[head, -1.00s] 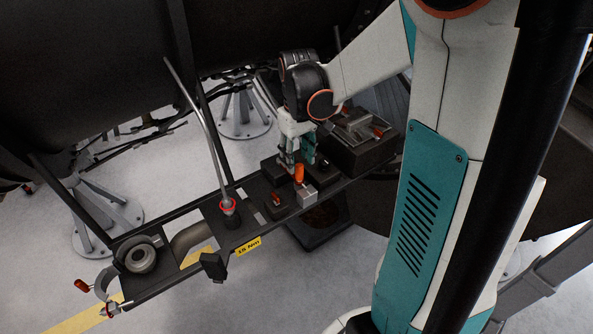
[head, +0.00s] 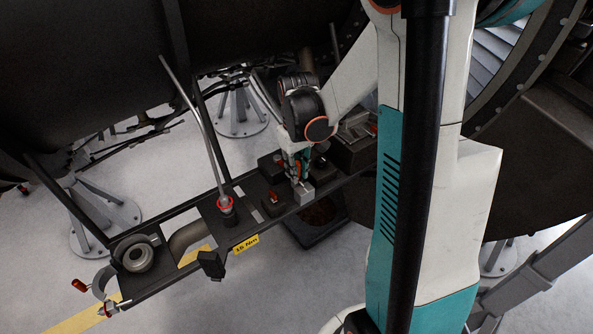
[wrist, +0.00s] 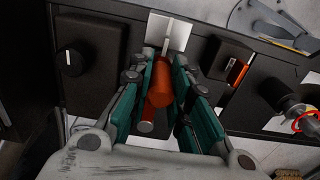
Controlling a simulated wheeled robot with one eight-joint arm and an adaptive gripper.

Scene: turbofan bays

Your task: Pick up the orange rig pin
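The orange rig pin (wrist: 161,88) lies between the two teal fingers of my gripper (wrist: 164,72) in the wrist view. Its far end is by a light metal block (wrist: 169,27) with a thin upright edge. My fingers are parted on either side of the pin, with only narrow gaps; firm contact does not show. In the head view my gripper (head: 299,168) is down over the pin just behind the metal block (head: 304,193), and the fingers hide most of the orange.
A dark box with an orange-red switch (wrist: 236,71) stands right of the fingers. A black knob box (wrist: 90,60) stands to the left. A tall metal rod with a red ring (head: 225,203) rises from the narrow dark shelf (head: 187,272). A yellow label (head: 246,244) marks its edge.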

